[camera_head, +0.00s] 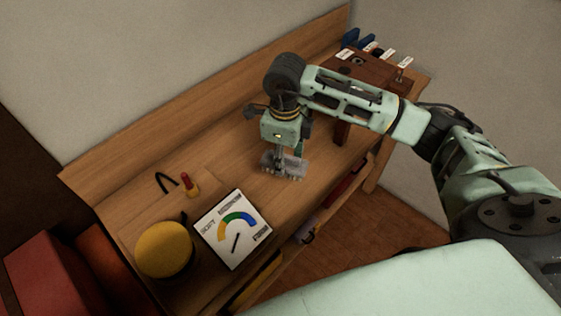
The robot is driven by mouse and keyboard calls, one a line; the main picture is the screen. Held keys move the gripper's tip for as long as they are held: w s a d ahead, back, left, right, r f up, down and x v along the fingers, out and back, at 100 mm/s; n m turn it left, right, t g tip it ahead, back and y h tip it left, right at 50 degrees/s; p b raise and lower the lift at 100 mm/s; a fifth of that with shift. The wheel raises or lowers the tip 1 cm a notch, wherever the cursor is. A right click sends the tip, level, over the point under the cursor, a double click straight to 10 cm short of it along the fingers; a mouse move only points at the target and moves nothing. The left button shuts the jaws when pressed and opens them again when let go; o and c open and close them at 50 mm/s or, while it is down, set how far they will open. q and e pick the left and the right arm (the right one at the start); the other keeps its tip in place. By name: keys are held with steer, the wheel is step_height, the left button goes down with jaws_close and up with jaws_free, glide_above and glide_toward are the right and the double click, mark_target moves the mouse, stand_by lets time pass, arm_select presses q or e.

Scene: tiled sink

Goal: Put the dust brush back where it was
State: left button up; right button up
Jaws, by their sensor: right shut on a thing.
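My right gripper (286,156) reaches down over the middle of the wooden workbench (215,140). It is shut on a small pale grey thing with a toothed lower edge, which looks like the dust brush (292,168). The brush is at or just above the bench top; I cannot tell whether it touches. The gripper's fingers hide part of it. My left gripper is not in view.
A white card with a coloured dial (234,229), a round yellow thing (163,249) and a small red-and-yellow item (189,184) are at the bench's left. A dark wooden holder (362,66) stands at the far right end. Bare bench lies left of the gripper.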

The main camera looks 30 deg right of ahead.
steer(key=shift+w+a+f, duration=0.3)
steer(key=shift+w+f, duration=0.1)
step_height(320, 180, down, 3)
steer(key=shift+f+p, duration=0.1)
steer(key=shift+p, duration=0.75)
steer(key=shift+f, duration=0.3)
steer(key=shift+f, duration=0.2)
steer(key=o, duration=1.1)
steer(key=shift+r, duration=0.15)
